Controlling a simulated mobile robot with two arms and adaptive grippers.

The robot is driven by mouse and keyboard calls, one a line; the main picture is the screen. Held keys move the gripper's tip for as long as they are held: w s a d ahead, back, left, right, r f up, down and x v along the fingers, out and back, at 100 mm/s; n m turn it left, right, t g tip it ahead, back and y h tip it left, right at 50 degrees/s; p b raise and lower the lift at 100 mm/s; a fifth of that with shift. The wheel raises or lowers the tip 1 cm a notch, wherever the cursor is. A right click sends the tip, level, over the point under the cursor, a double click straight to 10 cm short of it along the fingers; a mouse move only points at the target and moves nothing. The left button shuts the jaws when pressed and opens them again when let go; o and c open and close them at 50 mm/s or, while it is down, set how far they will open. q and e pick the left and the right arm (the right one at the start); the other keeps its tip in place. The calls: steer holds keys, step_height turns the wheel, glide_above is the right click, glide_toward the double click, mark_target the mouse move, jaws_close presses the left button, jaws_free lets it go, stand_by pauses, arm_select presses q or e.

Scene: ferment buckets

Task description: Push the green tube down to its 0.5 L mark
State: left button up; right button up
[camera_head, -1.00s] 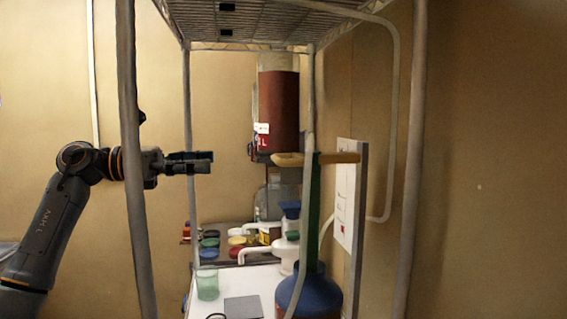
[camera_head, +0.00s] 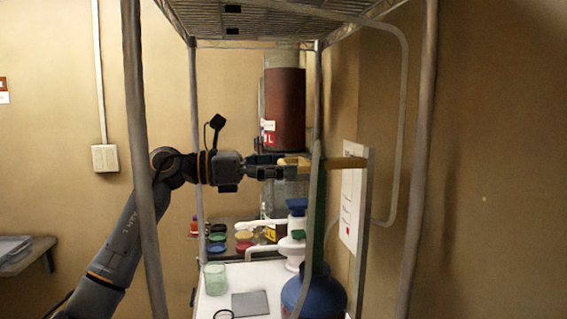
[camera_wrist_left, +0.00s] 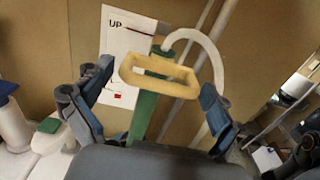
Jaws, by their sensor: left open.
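The green tube (camera_head: 320,215) stands upright out of a blue vessel (camera_head: 315,298), partly hidden behind a grey post. A yellow loop handle (camera_head: 345,162) sits across its top; in the left wrist view the handle (camera_wrist_left: 160,88) and the tube (camera_wrist_left: 145,110) show ahead. My left gripper (camera_head: 290,167) is open at the handle's left end in the head view. In the wrist view its fingers lie on either side of the handle, seemingly without gripping it. A white card (camera_head: 352,195) stands beside the tube; the wrist view shows "UP" and a red mark on it. My right gripper is out of view.
Rack posts (camera_head: 140,160) stand left and right under a wire shelf (camera_head: 275,20). A red cylinder (camera_head: 285,110) hangs behind.

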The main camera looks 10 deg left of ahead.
arm_select(q)
steer(key=c, duration=1.4)
step_height(320, 180, down, 17)
steer(key=b, duration=1)
steer(key=shift+b, duration=0.4)
steer(key=shift+r, duration=0.1)
steer(key=o, duration=1.3)
steer(key=shift+c, duration=0.2)
steer(key=shift+o, duration=0.7)
steer(key=shift+w, duration=0.1)
